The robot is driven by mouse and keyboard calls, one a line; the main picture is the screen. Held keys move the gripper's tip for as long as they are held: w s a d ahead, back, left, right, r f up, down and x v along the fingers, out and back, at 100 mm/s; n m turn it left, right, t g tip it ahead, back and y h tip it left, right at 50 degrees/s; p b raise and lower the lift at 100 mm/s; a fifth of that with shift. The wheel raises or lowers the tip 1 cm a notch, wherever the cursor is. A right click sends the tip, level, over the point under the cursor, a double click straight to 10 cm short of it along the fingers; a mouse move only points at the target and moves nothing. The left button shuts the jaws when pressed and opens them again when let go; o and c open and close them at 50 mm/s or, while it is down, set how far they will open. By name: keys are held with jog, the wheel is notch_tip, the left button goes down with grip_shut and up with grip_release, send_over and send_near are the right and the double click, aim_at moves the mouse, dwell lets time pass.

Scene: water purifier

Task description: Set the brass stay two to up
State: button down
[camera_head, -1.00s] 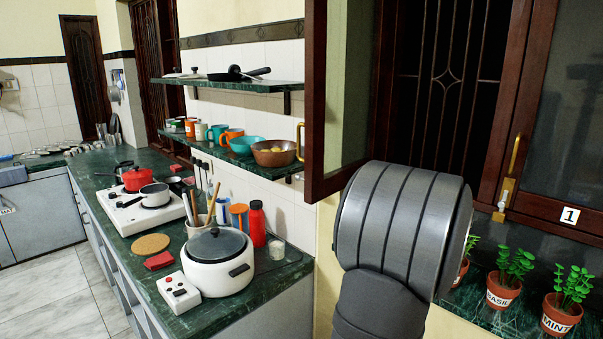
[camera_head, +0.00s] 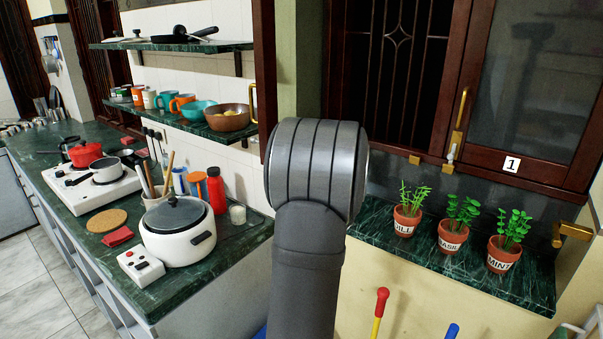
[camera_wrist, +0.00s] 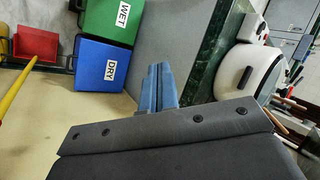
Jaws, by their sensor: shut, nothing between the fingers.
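No brass stay marked two is readable in these views. A brass fitting (camera_head: 572,232) shows at the right edge of the head view, above the right end of the green sill. I cannot tell which stay it is. Another brass fitting with a white tip (camera_head: 453,146) is on the wooden window frame beside the label 1 (camera_head: 511,164). A small brass block (camera_head: 415,160) sits to its left. My gripper (camera_wrist: 158,72) is shut and empty in the wrist view, over the floor side of the counter. In the head view my arm hides it.
Three potted herbs (camera_head: 451,236) stand on the green sill (camera_head: 400,250). A white cooker (camera_head: 178,240) and other items crowd the green counter at left. Red and blue tool handles (camera_head: 381,300) rise below the sill. Green and blue bins (camera_wrist: 103,65) show in the wrist view.

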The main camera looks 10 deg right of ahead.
jog(key=s+d+f+n+g+h, duration=0.5)
jog(key=s+d+f+n+h, duration=0.1)
jog(key=s+h, duration=0.15)
jog(key=w+d+r+n+h, duration=0.45)
jog(key=d+n+h, duration=0.2)
jog(key=h, duration=0.25)
jog(key=w+a+r+n+t+h, duration=0.1)
jog(key=w+r+n+t+h, duration=0.25)
jog(key=w, duration=0.25)
jog(key=w+r+n+t+h, duration=0.3)
jog(key=w+n+t, duration=0.1)
jog(key=w+t, duration=0.15)
jog(key=w+a+r+n+t+y, duration=0.1)
jog(key=w+a+r+n+t, duration=0.3)
jog(key=w+a+n+t, duration=0.55)
jog(key=w+d+r+m, duration=0.1)
jog(key=w+d+r, duration=0.4)
jog(key=w+r, duration=0.1)
jog(key=shift+d+r+t, duration=0.25)
jog(key=shift+r+t, duration=0.1)
jog(key=shift+r, duration=0.1)
jog(key=shift+m, duration=0.25)
